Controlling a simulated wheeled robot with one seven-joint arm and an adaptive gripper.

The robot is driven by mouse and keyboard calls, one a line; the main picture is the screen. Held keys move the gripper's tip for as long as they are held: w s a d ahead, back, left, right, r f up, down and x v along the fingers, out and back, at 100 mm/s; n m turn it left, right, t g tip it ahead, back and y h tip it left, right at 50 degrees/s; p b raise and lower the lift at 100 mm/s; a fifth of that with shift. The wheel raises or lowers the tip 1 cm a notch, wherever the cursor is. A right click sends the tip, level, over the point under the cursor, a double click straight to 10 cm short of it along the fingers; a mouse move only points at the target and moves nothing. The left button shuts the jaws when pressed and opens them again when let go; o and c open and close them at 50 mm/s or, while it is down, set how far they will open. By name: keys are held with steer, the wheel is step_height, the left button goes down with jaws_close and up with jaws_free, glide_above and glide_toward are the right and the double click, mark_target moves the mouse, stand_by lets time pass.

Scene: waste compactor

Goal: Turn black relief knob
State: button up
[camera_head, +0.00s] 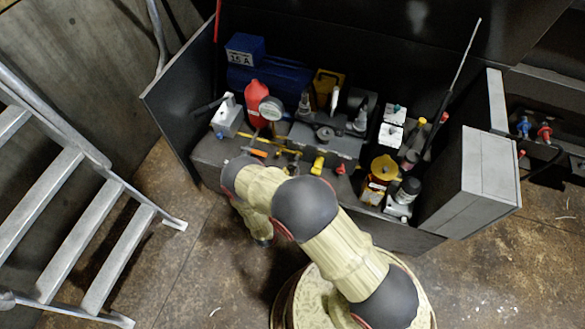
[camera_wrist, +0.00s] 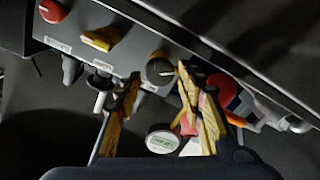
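In the wrist view a round black knob (camera_wrist: 160,70) with a pale pointer line sits on a grey panel (camera_wrist: 128,55), in a row with a yellow knob and a red knob. My gripper (camera_wrist: 159,75) is open. One yellow-and-black finger is on each side of the black knob in the picture, with the tips near its height. I cannot tell whether either finger touches it. Nothing is held between the fingers. In the head view my arm covers the panel's left front, and my fingertips cannot be made out.
The yellow knob (camera_wrist: 101,38) and red knob (camera_wrist: 52,11) are left of the black knob. A round white-labelled object (camera_wrist: 162,140) shows between the fingers, lower down. A red bottle (camera_head: 256,102) and several small items crowd the bench. A metal ladder (camera_head: 75,215) stands left.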

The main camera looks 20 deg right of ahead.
steer(key=v, duration=0.7)
steer(key=shift+s, duration=0.25)
steer(key=shift+a, duration=0.15)
